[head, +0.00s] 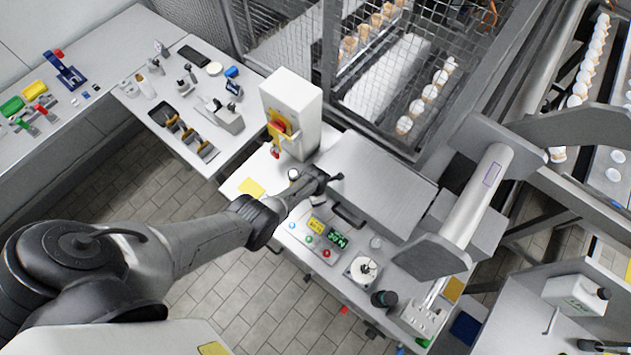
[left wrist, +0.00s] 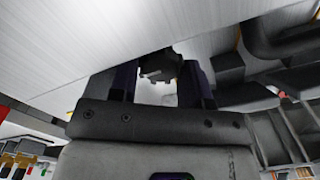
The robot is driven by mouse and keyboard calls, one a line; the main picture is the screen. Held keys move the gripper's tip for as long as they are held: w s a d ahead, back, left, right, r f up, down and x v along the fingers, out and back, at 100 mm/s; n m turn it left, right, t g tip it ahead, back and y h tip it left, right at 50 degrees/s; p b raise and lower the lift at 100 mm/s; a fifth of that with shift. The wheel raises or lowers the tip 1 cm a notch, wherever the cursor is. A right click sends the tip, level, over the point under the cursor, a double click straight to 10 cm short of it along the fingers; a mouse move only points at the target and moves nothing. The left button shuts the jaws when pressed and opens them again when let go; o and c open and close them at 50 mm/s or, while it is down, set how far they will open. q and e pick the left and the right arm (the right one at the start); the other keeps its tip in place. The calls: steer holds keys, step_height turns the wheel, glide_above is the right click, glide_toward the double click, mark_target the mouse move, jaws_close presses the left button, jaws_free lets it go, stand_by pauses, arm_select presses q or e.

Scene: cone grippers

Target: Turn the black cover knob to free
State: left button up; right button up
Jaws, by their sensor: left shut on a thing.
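The black cover knob (left wrist: 160,66) shows in the left wrist view as a dark, notched knob beside the edge of a brushed metal panel (left wrist: 70,45). My left gripper (left wrist: 160,85) has its two dark fingers on either side of the knob and is shut on it. In the head view my left gripper (head: 326,180) is at the left edge of the pale metal cover (head: 385,188). The knob is largely hidden there by the gripper. Its marks and turned position cannot be read. My right gripper is not in view.
A white box with a red and yellow switch (head: 281,122) stands just behind my left gripper. A black handle (head: 347,216) and a button panel (head: 318,240) lie in front of it. A wire mesh cage (head: 390,80) rises behind the cover. Tiled floor is open at lower left.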

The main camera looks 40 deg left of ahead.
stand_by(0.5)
arm_select(q)
steer(key=o, duration=0.6)
steer(key=shift+o, duration=0.2)
steer(key=shift+r, duration=0.1)
steer(key=shift+r+p, duration=0.35)
step_height(320, 180, up, 6)
steer(key=p, duration=0.3)
steer(key=shift+f+p, duration=0.15)
steer(key=shift+p, duration=0.15)
step_height(320, 180, up, 7)
steer(key=p, duration=0.1)
steer(key=shift+p, duration=0.3)
